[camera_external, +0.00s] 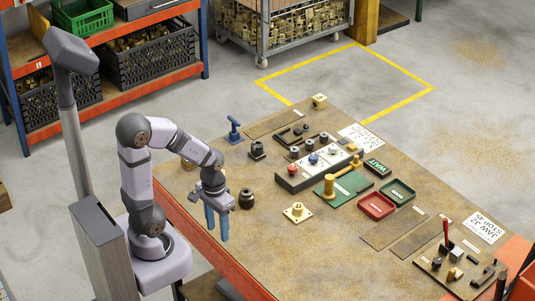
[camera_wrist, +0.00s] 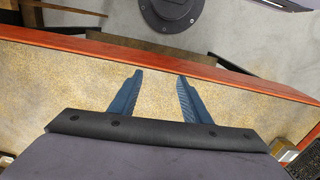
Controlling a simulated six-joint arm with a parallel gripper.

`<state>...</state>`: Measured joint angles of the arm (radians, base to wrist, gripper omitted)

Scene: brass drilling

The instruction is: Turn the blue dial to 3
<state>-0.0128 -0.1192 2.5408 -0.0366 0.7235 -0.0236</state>
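The blue dial (camera_external: 314,158) sits on top of a grey control box (camera_external: 303,181) in the middle of the table, between a red knob (camera_external: 292,169) and a white-grey knob (camera_external: 333,150). The number it points to is too small to read. My gripper (camera_external: 217,237) hangs over the table's left edge, fingers pointing down, well to the left of the dial. In the wrist view my gripper (camera_wrist: 156,78) shows two blue fingers spread apart with nothing between them. The dial is not in the wrist view.
A brass flange (camera_external: 297,212) lies in front. A green plate with a brass handle (camera_external: 343,188), a red tray (camera_external: 376,206) and a green tray (camera_external: 398,191) lie to the right. The front table (camera_external: 300,265) is clear.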

